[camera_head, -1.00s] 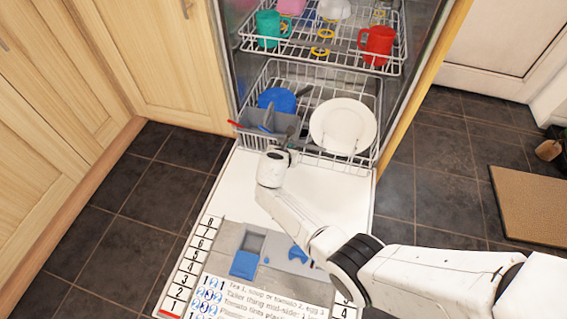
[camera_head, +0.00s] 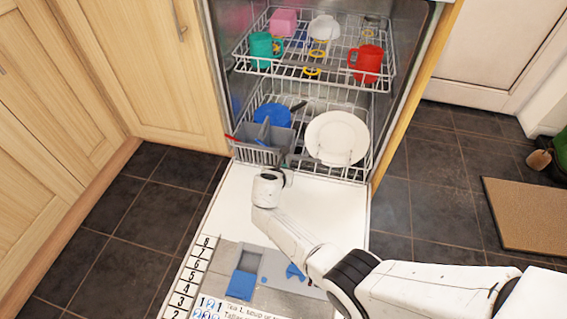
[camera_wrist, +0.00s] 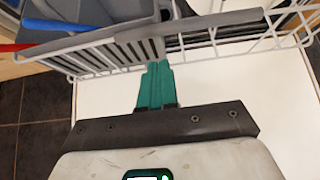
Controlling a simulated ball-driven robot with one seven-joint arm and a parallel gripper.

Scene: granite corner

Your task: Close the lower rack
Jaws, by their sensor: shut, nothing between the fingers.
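The lower rack (camera_head: 350,174) is a white wire basket at the dishwasher's mouth, its front part over the inner end of the lowered white door (camera_head: 235,205). It holds a white plate (camera_head: 337,137), a blue dish (camera_head: 272,115) and a grey cutlery basket (camera_head: 262,137). In the wrist view, my gripper (camera_wrist: 155,68) has its green fingers shut together, with nothing between them. In the head view, my wrist hides the fingers.
The upper rack (camera_head: 310,72) is pulled partly out above, with a red mug (camera_head: 367,63), a green mug (camera_head: 262,48) and a pink block (camera_head: 283,21). Wooden cabinets (camera_head: 125,60) stand left. Dark floor tiles are clear right of the door, before a brown mat (camera_head: 525,214).

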